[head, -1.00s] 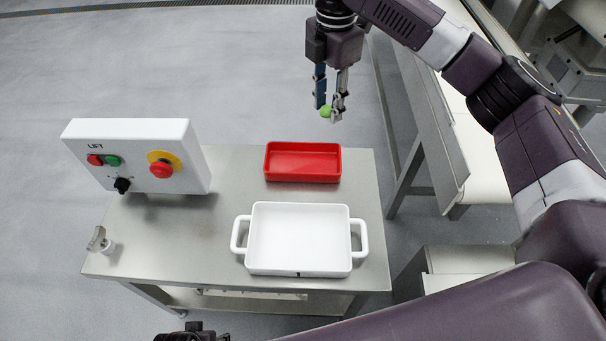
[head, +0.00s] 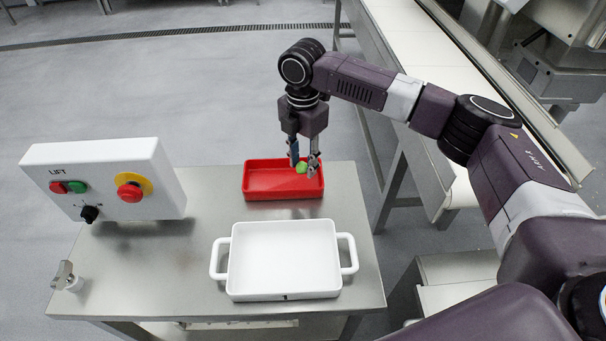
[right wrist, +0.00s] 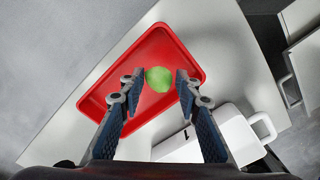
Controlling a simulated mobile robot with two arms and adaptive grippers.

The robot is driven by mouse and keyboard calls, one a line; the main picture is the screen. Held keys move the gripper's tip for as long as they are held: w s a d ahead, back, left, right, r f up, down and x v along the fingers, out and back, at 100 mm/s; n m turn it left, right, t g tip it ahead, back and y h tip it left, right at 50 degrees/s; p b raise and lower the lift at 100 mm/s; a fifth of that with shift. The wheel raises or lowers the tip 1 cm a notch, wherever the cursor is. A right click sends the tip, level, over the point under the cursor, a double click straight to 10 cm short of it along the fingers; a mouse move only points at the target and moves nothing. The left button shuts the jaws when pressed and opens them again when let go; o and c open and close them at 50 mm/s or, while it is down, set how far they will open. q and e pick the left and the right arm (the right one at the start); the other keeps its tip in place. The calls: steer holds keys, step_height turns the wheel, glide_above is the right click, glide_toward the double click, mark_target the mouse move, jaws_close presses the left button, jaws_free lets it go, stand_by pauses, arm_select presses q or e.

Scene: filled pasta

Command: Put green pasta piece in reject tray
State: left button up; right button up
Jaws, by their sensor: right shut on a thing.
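The green pasta piece (head: 301,167) is a small round green lump between the fingertips of my right gripper (head: 303,168), which is shut on it. In the right wrist view the piece (right wrist: 158,77) shows between the two fingertips, over the red tray. The red reject tray (head: 257,190) sits on the far part of the metal table; its rim and floor also show in the right wrist view (right wrist: 168,42). The gripper points down over the tray's right half. Whether the piece touches the tray floor I cannot tell. My left gripper is not in view.
A white two-handled dish (head: 284,262) stands empty on the table (head: 150,270) in front of the red tray. A white control box (head: 110,185) with buttons and a knob stands at the left. A conveyor (head: 400,110) runs along the right.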

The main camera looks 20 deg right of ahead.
mark_target(303, 164)
steer(key=shift+f+b, duration=0.45)
steer(key=shift+f, duration=1.5)
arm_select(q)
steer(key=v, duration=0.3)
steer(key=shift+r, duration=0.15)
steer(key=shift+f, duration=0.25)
arm_select(e)
steer(key=o, duration=0.7)
steer(key=shift+o, duration=0.2)
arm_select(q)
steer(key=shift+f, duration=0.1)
arm_select(e)
step_height(303, 164, up, 11)
steer(key=p, duration=0.3)
steer(key=shift+r, duration=0.15)
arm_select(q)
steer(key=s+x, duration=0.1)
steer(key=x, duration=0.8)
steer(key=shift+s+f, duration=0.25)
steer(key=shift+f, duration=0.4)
arm_select(e)
steer(key=shift+r, duration=0.4)
